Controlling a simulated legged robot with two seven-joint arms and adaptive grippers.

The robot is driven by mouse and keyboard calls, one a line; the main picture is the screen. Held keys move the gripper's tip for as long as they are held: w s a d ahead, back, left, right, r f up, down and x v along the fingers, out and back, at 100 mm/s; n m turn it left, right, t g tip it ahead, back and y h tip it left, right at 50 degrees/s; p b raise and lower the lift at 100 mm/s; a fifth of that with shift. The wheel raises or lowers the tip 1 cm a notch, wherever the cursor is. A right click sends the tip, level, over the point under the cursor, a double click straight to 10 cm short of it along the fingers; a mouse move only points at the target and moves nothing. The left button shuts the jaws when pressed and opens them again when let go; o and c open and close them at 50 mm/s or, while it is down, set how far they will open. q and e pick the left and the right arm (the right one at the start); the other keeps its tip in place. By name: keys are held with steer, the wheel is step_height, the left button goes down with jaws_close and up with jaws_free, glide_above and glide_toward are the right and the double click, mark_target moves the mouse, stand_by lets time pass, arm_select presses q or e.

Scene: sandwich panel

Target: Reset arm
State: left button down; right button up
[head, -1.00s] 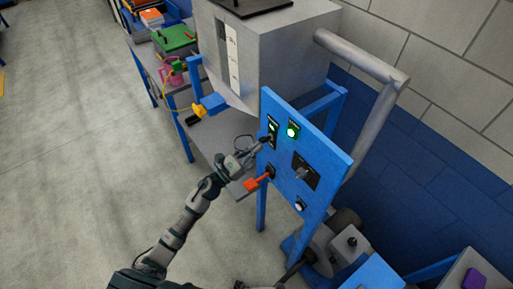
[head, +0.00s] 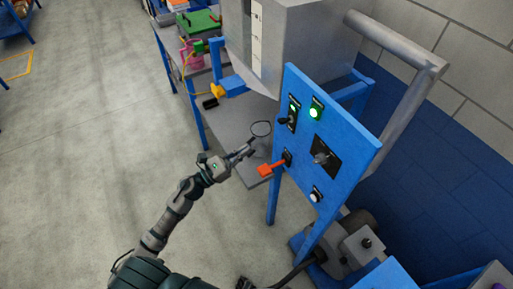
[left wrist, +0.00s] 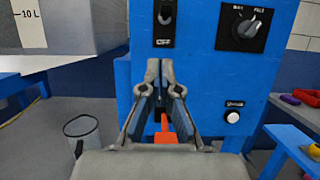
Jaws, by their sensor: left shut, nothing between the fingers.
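My left gripper (head: 245,151) is shut and empty, in front of and to the left of the blue control panel (head: 333,133), apart from it. In the left wrist view the closed fingers (left wrist: 160,85) point at the panel. The panel carries a black toggle switch (head: 286,118) at upper left, a lit green light (head: 316,112), a rotary selector (head: 322,157), a red-orange lever (head: 270,168) and a white button (head: 315,194). In the left wrist view the fingers partly hide the red-orange lever (left wrist: 164,124). My right gripper is not clearly in view.
A grey metal tank (head: 285,40) stands behind the panel on a grey bench (head: 222,128). A grey pipe (head: 400,95) runs at right. Open floor (head: 80,170) lies at left.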

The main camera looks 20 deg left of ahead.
arm_select(q)
steer(key=w+a+f+n+y, duration=0.1)
steer(key=a+f+n+y, duration=0.2)
steer(key=f+n, duration=0.45)
steer(key=w+a+f+n+y, duration=0.1)
steer(key=a+f+n+y, duration=0.2)
steer(key=f, duration=0.7)
steer(key=w+a+f+n+y, duration=0.1)
steer(key=a+f+n+y, duration=0.15)
steer(key=f+n, duration=0.5)
steer(key=s+f+n+g+y, duration=0.2)
steer(key=s+f+n, duration=0.2)
steer(key=f, duration=0.6)
steer(key=s+f+n+g+y, duration=0.25)
steer(key=s+f+n, duration=0.25)
steer(key=f, duration=0.5)
steer(key=s+d+f+n+g, duration=0.2)
steer(key=s+f+n+g, duration=0.4)
steer(key=s+f, duration=0.85)
steer(key=s+d+f+n+g, duration=0.2)
steer(key=s+f, duration=0.1)
steer(key=s, duration=0.5)
steer(key=s+d+f+n+g, duration=0.2)
steer(key=s+f+n, duration=0.1)
steer(key=s, duration=0.5)
steer(key=s+d+f+n+g, duration=0.2)
steer(key=s+d+f+n, duration=0.1)
steer(key=s, duration=0.5)
steer(key=shift+s+f, duration=0.35)
steer(key=shift+f, duration=0.3)
